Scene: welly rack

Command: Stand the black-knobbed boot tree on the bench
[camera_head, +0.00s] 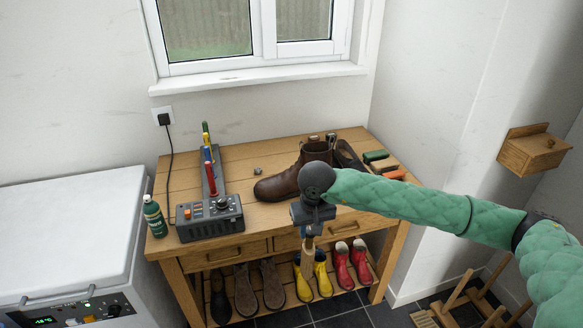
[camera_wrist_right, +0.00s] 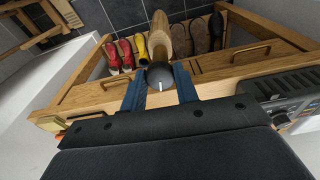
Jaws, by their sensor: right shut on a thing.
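My right gripper (camera_head: 311,215) is shut on the black-knobbed boot tree (camera_head: 308,243), in front of the bench's front edge. In the right wrist view the two blue fingers of the right gripper (camera_wrist_right: 160,92) are on either side of the round black knob. The boot tree's pale wooden part (camera_wrist_right: 160,28) points away from the gripper, towards the shelf of boots. The wooden bench (camera_head: 275,222) stands under the window. My left gripper is not in view.
A brown boot (camera_head: 298,174) stands on the bench, partly behind my right arm. A grey control box (camera_head: 209,218) with coloured posts is at the left. A green bottle (camera_head: 154,216) stands at the left edge. Yellow boots (camera_head: 322,275) and other footwear fill the shelf below.

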